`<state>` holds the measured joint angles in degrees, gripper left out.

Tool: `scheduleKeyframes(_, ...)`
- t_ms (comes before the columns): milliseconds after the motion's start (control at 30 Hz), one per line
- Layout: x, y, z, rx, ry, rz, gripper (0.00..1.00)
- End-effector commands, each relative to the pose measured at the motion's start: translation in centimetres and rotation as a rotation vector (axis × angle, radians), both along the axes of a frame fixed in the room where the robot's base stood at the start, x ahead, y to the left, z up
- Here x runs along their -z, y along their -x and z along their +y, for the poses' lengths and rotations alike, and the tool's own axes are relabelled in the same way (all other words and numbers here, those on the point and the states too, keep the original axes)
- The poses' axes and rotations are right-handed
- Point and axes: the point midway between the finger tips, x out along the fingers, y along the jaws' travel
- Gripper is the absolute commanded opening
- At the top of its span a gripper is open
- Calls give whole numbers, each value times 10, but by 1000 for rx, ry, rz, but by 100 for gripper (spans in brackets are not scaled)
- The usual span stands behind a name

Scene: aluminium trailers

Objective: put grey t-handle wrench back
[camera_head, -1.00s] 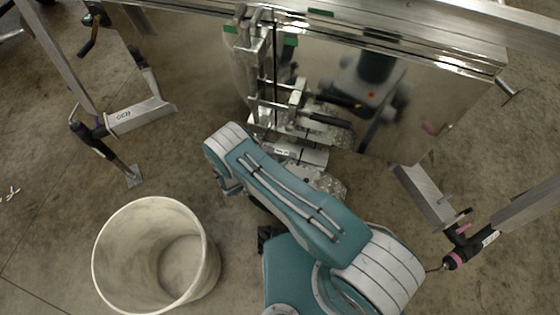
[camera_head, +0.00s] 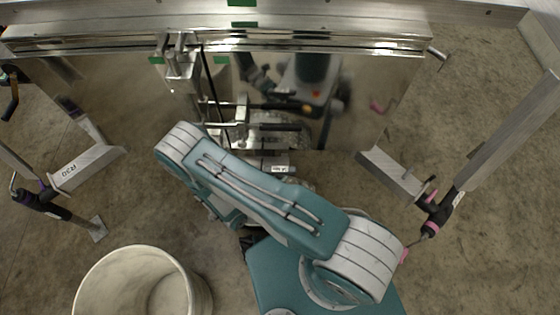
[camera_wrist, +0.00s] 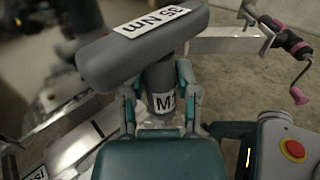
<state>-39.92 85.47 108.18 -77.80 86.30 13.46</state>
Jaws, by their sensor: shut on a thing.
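My gripper (camera_wrist: 158,88) is shut on the grey t-handle wrench (camera_wrist: 140,45) in the wrist view. Its fingers close around the stem just below the thick crossbar. The crossbar carries a white "35 NM" label, and the stem has a white label starting with "M". The stem's lower end is hidden behind my gripper. In the head view my own arm hides the gripper and the wrench. No holder for the wrench can be made out clearly.
A shiny metal trailer panel (camera_head: 380,95) with a metal latch assembly (camera_head: 183,65) stands ahead. Support legs with cranks stand left (camera_head: 85,165) and right (camera_head: 395,178). A white bin (camera_head: 135,275) stands at lower left. Concrete floor is open at right.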

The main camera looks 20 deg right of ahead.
Motion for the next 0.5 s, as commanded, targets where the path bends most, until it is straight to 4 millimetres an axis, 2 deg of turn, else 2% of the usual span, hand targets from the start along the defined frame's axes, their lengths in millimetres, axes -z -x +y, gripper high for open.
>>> scheduleKeyframes(100, -14, 19, -19, 6, 3, 3, 0)
scheduleKeyframes(267, -23, 31, -30, 10, 0, 1, 0)
scheduleKeyframes(367, -21, 25, -32, 11, -4, 0, 0)
scheduleKeyframes(500, -8, -2, -33, 15, -4, -2, 0)
